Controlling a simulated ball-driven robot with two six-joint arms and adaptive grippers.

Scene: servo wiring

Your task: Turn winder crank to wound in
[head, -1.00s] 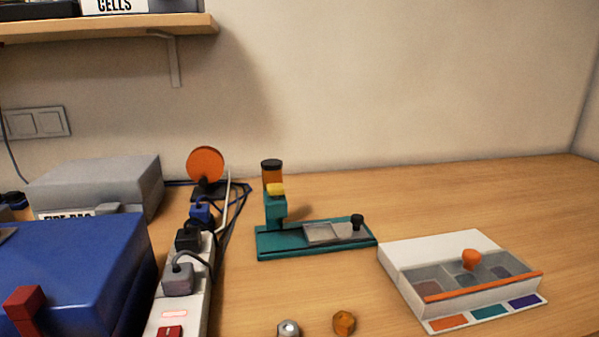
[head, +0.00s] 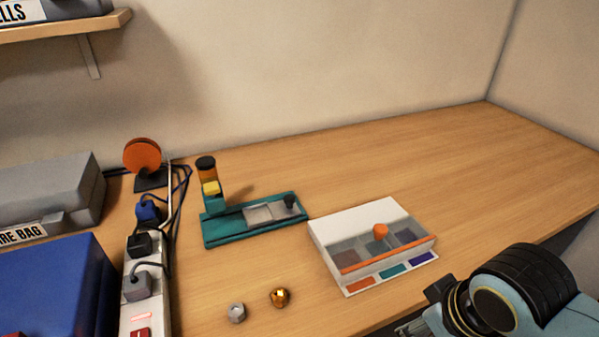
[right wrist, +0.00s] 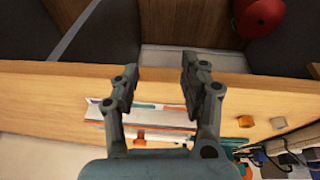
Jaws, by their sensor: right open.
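An orange disc (head: 142,156) on a dark stand, which looks like the winder, is at the back left of the desk in the head view, beside blue cables. I cannot clearly make out its crank. My right arm enters at the lower right of the head view, beyond the desk's front edge. In the right wrist view my right gripper (right wrist: 160,76) is open, with nothing between its fingers. My left gripper is not in view.
A power strip (head: 133,309) with plugs stands before the disc. A teal fixture (head: 222,233), a white lidded box (head: 345,219), a grey nut (head: 236,313) and a gold nut (head: 280,297) lie on the desk. A blue case (head: 60,285) is at left. The right back is clear.

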